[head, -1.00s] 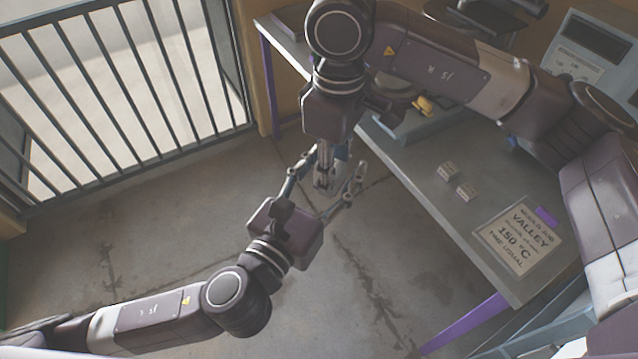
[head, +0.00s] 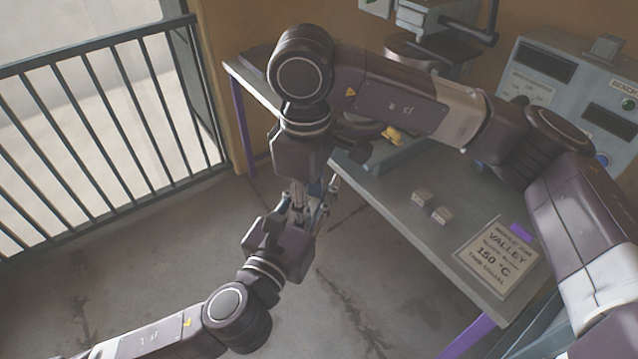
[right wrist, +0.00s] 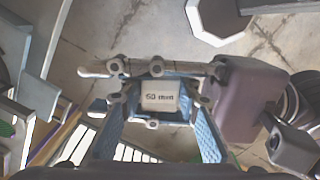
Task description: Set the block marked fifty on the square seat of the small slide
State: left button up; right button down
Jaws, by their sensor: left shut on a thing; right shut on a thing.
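A pale block marked "50 mm" (right wrist: 159,97) sits between the blue-padded fingers of my right gripper (head: 298,209), seen in the right wrist view. My right gripper points down and is shut on the block. My left gripper (head: 321,196) comes up from the lower left. Its fingers cross those of my right gripper, and it is shut on the same block, off the floor and left of the bench. In the head view the block is hidden among the fingers. I cannot make out the small slide or its square seat; my right arm covers part of the bench.
A yellow part (head: 392,136) shows beside my right arm. A control box (head: 545,75) stands behind. A barred railing (head: 110,140) is at left.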

pick_arm(q)
jog(key=shift+s+d, duration=0.15)
grip_shut()
pick_arm(e)
jog(key=shift+a, duration=0.1)
pick_arm(q)
jog(key=shift+d+r+h, duration=0.1)
jog(key=shift+h, duration=0.2)
pick_arm(e)
jog(key=c, duration=1.4)
grip_release()
jog(key=shift+w, duration=0.1)
jog(key=shift+r, duration=0.1)
